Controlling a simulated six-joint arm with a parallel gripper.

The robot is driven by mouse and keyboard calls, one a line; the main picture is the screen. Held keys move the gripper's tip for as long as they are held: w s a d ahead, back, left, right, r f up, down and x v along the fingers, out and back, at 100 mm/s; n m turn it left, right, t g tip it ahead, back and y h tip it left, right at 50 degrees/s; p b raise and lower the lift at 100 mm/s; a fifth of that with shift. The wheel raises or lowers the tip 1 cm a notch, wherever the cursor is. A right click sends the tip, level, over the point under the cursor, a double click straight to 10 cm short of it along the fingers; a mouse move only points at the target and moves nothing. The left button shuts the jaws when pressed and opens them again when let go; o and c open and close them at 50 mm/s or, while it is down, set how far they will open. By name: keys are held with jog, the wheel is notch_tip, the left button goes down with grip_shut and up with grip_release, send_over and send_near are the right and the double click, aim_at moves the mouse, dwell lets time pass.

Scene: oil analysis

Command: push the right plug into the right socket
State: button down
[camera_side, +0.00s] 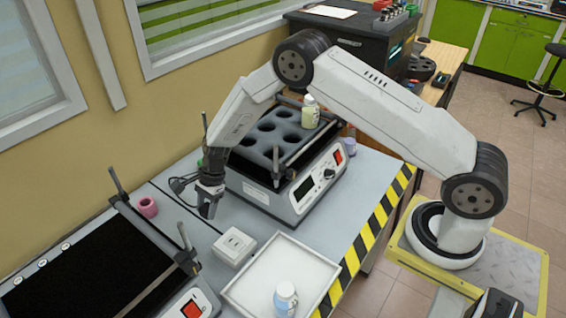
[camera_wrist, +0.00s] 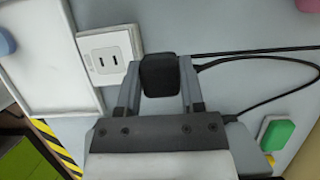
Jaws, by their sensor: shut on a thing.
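My gripper (camera_side: 208,212) is shut on a black plug (camera_wrist: 160,75), which sits between its two fingers in the wrist view. The socket (camera_side: 234,247) is a white box on the grey table. In the wrist view the socket (camera_wrist: 108,60) shows two dark slots and lies just left of the plug. The plug is apart from the slots; its prongs are hidden. In the side view, my gripper is behind and left of the socket, and the plug cannot be made out clearly. A black cable (camera_wrist: 242,58) shows right of the gripper.
A white tray (camera_side: 247,288) holding a bottle (camera_side: 285,298) stands beside the socket. A shaker (camera_side: 300,200) stands behind my gripper. A black-topped machine (camera_side: 85,270) and a pink ring (camera_side: 148,206) are at left. Striped tape (camera_side: 380,215) marks the table edge.

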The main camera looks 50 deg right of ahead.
jog(key=r, duration=0.1)
send_over(230, 246)
jog(key=d, duration=0.1)
jog(key=shift+d+r, duration=0.1)
jog(key=shift+d, duration=0.05)
jog(key=shift+f, duration=0.2)
dwell(0.4)
jog(key=shift+f, duration=2.7)
jog(key=shift+f, duration=0.6)
dwell(0.6)
jog(key=shift+c, duration=0.7)
grip_release()
jog(key=v, duration=0.7)
jog(key=shift+r, duration=0.4)
jog(key=shift+d, duration=0.15)
